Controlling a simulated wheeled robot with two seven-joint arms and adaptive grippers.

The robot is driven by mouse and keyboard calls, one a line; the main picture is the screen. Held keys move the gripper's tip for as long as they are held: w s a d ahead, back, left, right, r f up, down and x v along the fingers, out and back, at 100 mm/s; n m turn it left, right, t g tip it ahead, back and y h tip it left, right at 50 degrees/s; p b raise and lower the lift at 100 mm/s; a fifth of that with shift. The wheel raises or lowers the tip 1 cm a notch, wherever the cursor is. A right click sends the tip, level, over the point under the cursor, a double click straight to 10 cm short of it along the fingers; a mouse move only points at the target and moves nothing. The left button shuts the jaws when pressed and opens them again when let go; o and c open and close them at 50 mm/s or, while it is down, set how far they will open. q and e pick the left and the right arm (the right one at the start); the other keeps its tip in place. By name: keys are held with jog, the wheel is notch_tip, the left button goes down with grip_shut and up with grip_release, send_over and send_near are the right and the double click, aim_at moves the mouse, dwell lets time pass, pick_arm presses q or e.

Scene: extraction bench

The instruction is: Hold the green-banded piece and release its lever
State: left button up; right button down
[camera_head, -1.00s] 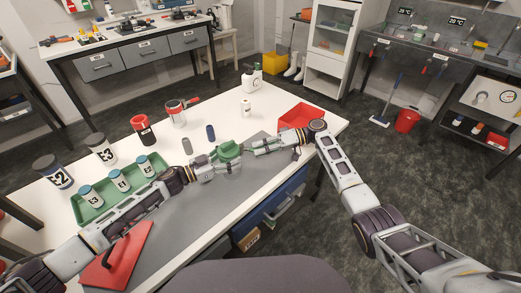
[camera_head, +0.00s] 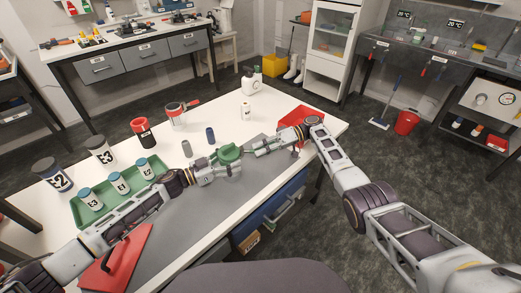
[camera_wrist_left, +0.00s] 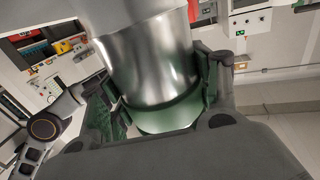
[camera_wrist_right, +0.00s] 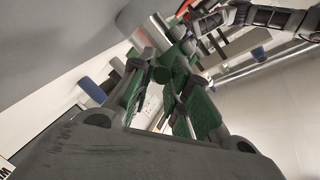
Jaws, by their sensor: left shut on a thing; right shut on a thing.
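The green-banded piece (camera_head: 229,151) is above the grey mat on the bench, between my two hands. In the left wrist view it is a shiny metal cylinder with a green band (camera_wrist_left: 168,117) at its lower end. My left gripper (camera_head: 224,162) is shut on it, one finger on each side of the band. My right gripper (camera_head: 254,151) is at the piece's right side, shut on a small green part that I take for its lever (camera_wrist_right: 154,77). The fingers largely hide this part, and its exact position cannot be told.
A red tray (camera_head: 316,117) is behind my right wrist. A white bottle (camera_head: 246,111) stands further back.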

jog(key=shift+s+f, duration=0.1)
jog(key=c, duration=1.3)
grip_release()
jog(key=shift+d, duration=0.1)
jog(key=shift+v, duration=3.65)
